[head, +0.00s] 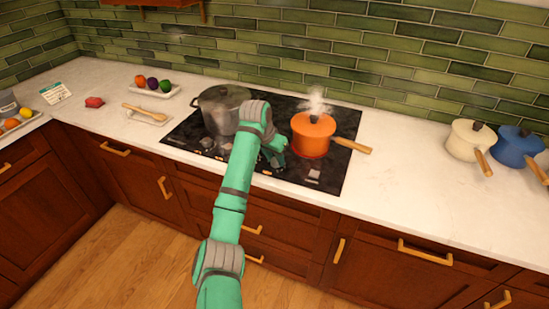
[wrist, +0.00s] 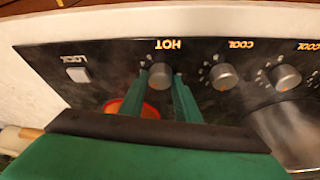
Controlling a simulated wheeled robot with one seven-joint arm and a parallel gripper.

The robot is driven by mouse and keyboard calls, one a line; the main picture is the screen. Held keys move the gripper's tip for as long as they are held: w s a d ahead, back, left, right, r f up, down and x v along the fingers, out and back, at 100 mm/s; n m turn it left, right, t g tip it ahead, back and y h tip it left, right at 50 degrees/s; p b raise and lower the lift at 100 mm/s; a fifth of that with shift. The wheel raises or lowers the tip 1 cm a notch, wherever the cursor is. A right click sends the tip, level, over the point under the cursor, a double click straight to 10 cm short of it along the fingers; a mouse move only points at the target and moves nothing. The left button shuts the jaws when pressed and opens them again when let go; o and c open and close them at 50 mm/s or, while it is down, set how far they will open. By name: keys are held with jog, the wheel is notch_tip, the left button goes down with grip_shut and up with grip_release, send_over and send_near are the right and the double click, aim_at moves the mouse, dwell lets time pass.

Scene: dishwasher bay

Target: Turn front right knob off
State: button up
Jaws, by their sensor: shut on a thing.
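The knob (wrist: 161,76) under an upside-down HOT label is round and grey, with an orange mark beside it. In the wrist view it sits between the two green fingers of my gripper (wrist: 161,82), which is shut on it. In the head view my gripper (head: 275,155) is at the front edge of the black cooktop (head: 345,125), left of the orange pot, and my arm hides the held knob. The orange pot (head: 312,137) stands on the right side, steaming, with a red glow at its base.
Two other knobs (wrist: 223,76) (wrist: 285,77) show COOL labels. A square LOCK switch (wrist: 77,73) is on the held knob's other side. A grey pot (head: 212,110) stands on the left burner. The orange pot's wooden handle (head: 352,145) juts right.

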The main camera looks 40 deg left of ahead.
jog(key=n, duration=0.2)
jog(key=n+y, duration=0.1)
jog(key=n, duration=0.1)
jog(key=n+y, duration=0.1)
jog(key=shift+w+d+n, duration=0.15)
jog(key=shift+d+n, duration=0.15)
jog(key=shift+n, duration=0.1)
jog(key=n+g, duration=0.1)
jog(key=n, duration=0.1)
jog(key=n+y, duration=0.1)
jog(key=n, duration=0.2)
jog(key=shift+g+y, duration=0.3)
jog(key=shift+g, duration=0.1)
jog(key=shift+n, duration=0.3)
jog(key=o, duration=1)
jog(key=shift+o, duration=0.2)
jog(key=v, duration=0.6)
jog(key=shift+w, duration=0.15)
jog(key=shift+v, duration=2.45)
